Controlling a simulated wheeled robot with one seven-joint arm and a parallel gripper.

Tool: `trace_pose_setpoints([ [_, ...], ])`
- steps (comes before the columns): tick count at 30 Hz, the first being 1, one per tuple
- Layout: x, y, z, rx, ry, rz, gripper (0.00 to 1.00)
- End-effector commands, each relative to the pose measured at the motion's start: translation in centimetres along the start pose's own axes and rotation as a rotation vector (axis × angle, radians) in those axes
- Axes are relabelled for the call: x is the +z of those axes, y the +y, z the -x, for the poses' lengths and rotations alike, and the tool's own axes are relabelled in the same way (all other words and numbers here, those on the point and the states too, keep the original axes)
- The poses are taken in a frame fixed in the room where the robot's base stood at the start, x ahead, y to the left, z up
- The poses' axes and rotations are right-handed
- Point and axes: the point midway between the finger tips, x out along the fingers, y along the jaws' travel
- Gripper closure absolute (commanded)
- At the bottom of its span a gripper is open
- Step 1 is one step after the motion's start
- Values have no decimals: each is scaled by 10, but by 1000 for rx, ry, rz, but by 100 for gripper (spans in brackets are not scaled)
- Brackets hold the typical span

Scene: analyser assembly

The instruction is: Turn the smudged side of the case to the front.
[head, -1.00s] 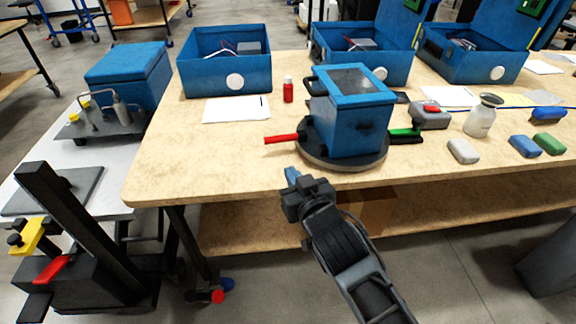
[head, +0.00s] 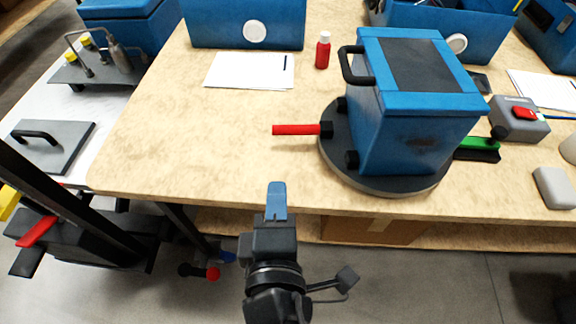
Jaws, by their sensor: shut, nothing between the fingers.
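The blue case (head: 412,132) stands upright on a round dark turntable (head: 400,187) near the table's front edge. Its grey-topped lid is shut and a black handle (head: 352,66) sticks out on the left. A faint dark smudge (head: 425,142) seems to show on its broad front face; the far sides are hidden. A red bar (head: 296,130) sticks out left from the turntable and a green bar (head: 477,143) sticks out right, with a black piece under it. My gripper (head: 277,190) is shut and empty, at the table's front edge, below and apart from the red bar.
Blue open boxes (head: 246,22) stand at the back. A grey device with a red switch (head: 519,118) is at right.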

Motion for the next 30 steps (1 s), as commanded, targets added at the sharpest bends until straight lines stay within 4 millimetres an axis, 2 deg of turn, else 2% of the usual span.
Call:
trace_pose_setpoints([
  [12,1,2,-82,2,-1,-2,100],
  [18,2,2,-112,2,-2,-2,100],
  [24,1,1,-126,1,-1,-3,100],
  [30,1,0,-128,0,-1,-4,100],
])
